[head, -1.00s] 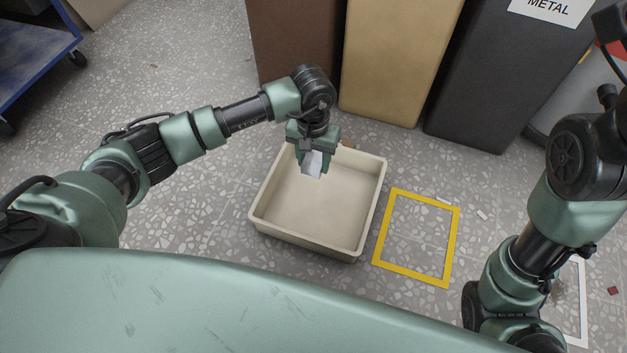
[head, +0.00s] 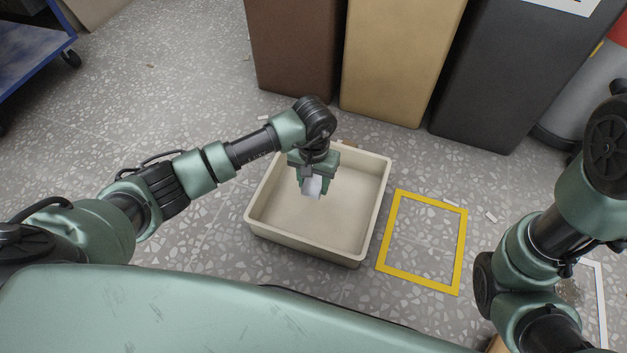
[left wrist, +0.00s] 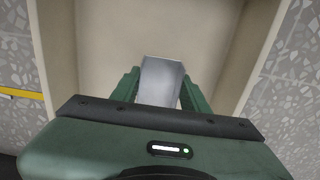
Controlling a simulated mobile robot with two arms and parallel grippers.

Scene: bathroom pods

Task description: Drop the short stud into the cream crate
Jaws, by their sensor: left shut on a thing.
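The cream crate (head: 376,205) stands on the floor in the middle of the head view, open at the top. My left gripper (head: 312,190) is over the inside of the crate, pointing down. It is shut on the short stud (head: 312,187), a pale grey metal piece. In the left wrist view the stud (left wrist: 161,80) sits between the green fingers, with the crate's floor (left wrist: 150,28) behind it. I cannot tell how far the stud is above that floor. My right arm is at the right edge of the head view; its gripper does not show.
A yellow floor frame (head: 384,255) lies right of the crate, with a white-edged frame (head: 601,300) farther right. Brown (head: 292,50), tan (head: 395,60) and dark (head: 490,75) bins stand behind the crate. A blue cart (head: 35,45) is at the upper left. Small scraps lie on the floor.

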